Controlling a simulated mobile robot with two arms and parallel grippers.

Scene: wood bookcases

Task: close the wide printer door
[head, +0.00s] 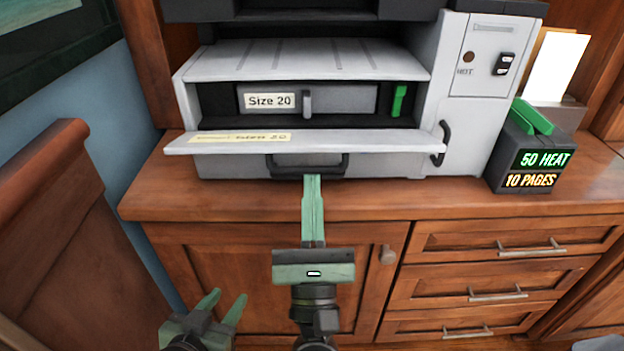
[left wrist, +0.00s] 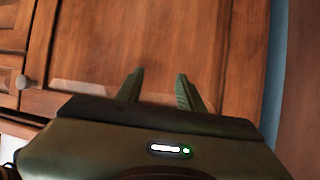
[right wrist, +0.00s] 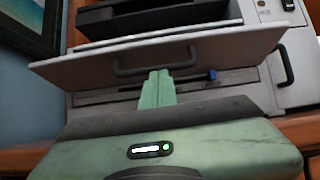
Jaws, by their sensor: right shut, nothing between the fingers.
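The wide printer door (head: 360,141) hangs open, folded outward nearly flat at the front of the grey printer (head: 330,62). A dark bar handle (head: 345,167) shows below its front edge; in the right wrist view the door (right wrist: 220,45) shows its outer face with the handle (right wrist: 122,70). My right gripper (head: 312,178) is shut and empty, its fingertips just at or below the handle; I cannot tell whether they touch. The fingertips also show in the right wrist view (right wrist: 158,74). My left gripper (head: 224,298) is open and empty, low in front of the cabinet; its fingers (left wrist: 158,82) are apart.
Inside the opening is a "Size 20" drawer (head: 350,98) with a green tab (head: 398,100). A dark box reading "50 HEAT" and "10 PAGES" (head: 518,150) stands at the right. The wooden counter (head: 190,205) has little bare room in front. A wooden panel (head: 60,210) stands at the left.

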